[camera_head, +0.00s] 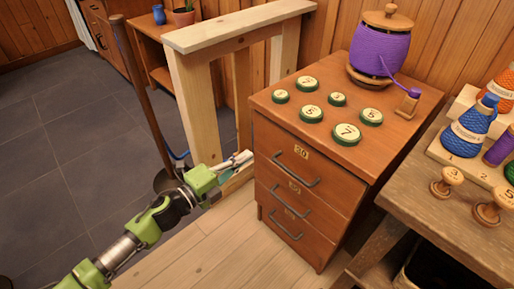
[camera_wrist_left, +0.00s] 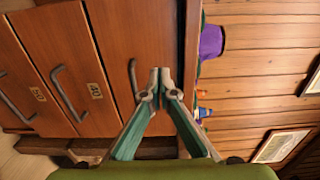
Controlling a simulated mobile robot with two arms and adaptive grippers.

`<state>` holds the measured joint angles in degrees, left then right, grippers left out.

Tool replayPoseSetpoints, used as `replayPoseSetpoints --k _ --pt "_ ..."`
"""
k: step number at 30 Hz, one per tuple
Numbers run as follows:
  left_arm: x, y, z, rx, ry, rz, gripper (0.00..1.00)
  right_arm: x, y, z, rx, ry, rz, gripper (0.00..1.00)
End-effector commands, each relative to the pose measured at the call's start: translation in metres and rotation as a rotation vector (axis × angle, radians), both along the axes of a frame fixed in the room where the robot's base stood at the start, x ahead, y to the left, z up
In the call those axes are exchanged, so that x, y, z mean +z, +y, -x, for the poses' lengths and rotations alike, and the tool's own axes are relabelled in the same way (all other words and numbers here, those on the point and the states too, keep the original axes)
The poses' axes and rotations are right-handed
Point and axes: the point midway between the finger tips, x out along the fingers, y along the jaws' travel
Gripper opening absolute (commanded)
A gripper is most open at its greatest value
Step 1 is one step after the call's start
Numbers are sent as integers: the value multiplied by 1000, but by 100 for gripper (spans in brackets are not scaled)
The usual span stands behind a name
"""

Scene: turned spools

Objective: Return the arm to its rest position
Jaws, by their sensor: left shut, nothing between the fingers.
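My left gripper (camera_head: 242,158) is at the end of the green arm that comes in from the lower left in the head view. It is in front of the wooden trestle's near leg and to the left of the drawer cabinet (camera_head: 275,222), apart from its handles as far as I can see. In the left wrist view the two fingers of the left gripper (camera_wrist_left: 160,82) meet at their tips, with nothing between them. The cabinet front (camera_wrist_left: 110,40) and its dark handles lie beyond the fingers there. My right gripper is in neither view.
Several round green-edged numbered pieces (camera_head: 347,133) and a purple spool jar (camera_head: 380,52) stand on the cabinet top. A workbench (camera_head: 440,205) with spools is at the right. A pale wooden trestle (camera_head: 190,105) stands close to the arm. Open tiled floor (camera_head: 60,150) lies at the left.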

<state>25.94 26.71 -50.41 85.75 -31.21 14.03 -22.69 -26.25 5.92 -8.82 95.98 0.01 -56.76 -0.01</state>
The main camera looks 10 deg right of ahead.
Motion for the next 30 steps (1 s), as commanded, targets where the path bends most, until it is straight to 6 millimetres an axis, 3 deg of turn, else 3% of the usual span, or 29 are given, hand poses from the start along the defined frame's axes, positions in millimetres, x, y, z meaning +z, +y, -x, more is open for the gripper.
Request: replayPoseSetpoints --k 5,12,18,22,25,30 --pt "0 17 12 -1 1 -1 0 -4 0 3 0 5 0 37" --pt "0 20 15 4 4 5 0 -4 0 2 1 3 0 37" --pt "5 31 12 190 159 145 0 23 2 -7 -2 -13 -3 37" --pt "-6 67 17 446 401 314 0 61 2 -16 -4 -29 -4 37" --pt "-29 105 35 654 617 432 0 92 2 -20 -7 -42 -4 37" --pt "-81 169 104 992 995 580 0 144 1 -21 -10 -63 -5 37"
